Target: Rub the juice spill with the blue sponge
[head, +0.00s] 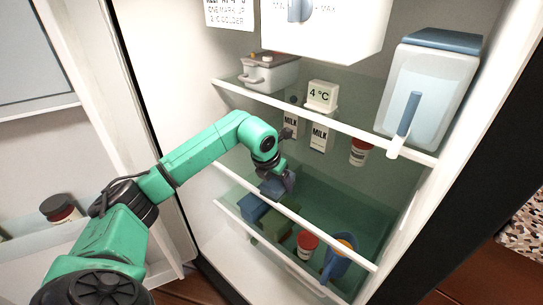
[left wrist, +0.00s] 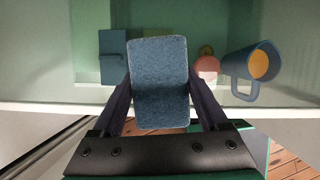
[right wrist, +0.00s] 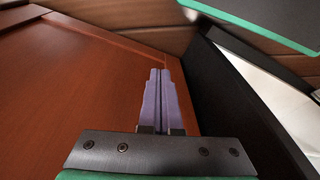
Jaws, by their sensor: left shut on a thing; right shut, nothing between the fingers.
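My left gripper (head: 283,182) reaches into the open fridge, just above the front of the lower part. It is shut on the blue sponge (left wrist: 160,82), which fills the space between its fingers in the left wrist view. In the head view the sponge (head: 270,188) is small and partly covered by the gripper. I cannot make out the juice spill in any view; the sponge and gripper cover part of the area below. My right gripper (right wrist: 163,95) shows only in the right wrist view, shut and empty, near a reddish-brown wooden panel.
Below the sponge are a blue box (head: 250,208), a green block (head: 277,224), a red-lidded jar (head: 307,243) and a blue mug (head: 341,258) with orange contents. Glass shelf edges (head: 320,121) run above. Milk cartons (head: 320,136) and a water dispenser (head: 428,90) stand higher up.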

